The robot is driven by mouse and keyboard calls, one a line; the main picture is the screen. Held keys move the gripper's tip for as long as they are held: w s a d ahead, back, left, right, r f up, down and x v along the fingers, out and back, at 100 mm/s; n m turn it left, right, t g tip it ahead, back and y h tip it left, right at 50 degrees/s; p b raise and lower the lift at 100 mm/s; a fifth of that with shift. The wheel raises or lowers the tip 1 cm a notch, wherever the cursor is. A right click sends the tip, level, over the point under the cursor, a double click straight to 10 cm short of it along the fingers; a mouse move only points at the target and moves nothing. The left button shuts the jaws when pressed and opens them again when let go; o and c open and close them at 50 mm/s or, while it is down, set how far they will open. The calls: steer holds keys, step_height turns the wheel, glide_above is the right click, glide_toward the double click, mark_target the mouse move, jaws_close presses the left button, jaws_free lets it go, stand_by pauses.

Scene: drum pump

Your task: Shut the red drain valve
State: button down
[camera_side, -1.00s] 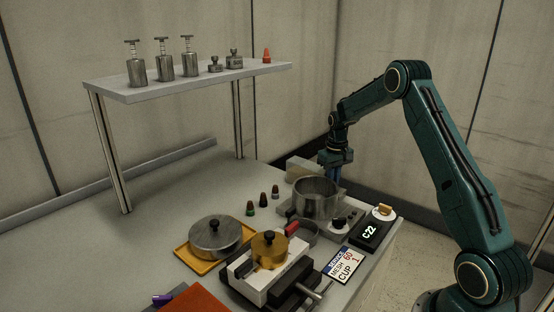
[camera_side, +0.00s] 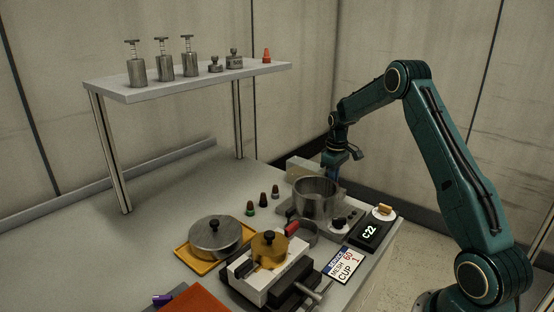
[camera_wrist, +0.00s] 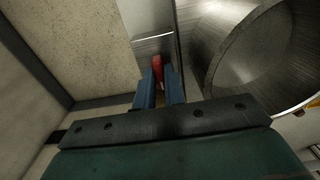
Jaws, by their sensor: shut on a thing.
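The red drain valve handle (camera_wrist: 158,70) shows in the wrist view between the two blue fingers of my gripper (camera_wrist: 160,88). My gripper is shut on it, and the fingers hide part of the handle. The handle lies beside the steel pot (camera_wrist: 245,60), which is to its right in this view. In the side view my gripper (camera_side: 335,172) points down behind the steel pot (camera_side: 315,200). The pot hides the fingertips and the valve there.
A pale block (camera_side: 303,168) stands behind the pot. A black C22 box (camera_side: 369,233) and a card (camera_side: 342,265) lie near the table edge. The shelf (camera_side: 190,82) is far left.

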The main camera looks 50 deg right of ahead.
steer(key=c, duration=1.5)
jaws_free()
steer(key=shift+r, duration=0.15)
step_height(320, 180, up, 14)
steer(key=shift+f, duration=0.2)
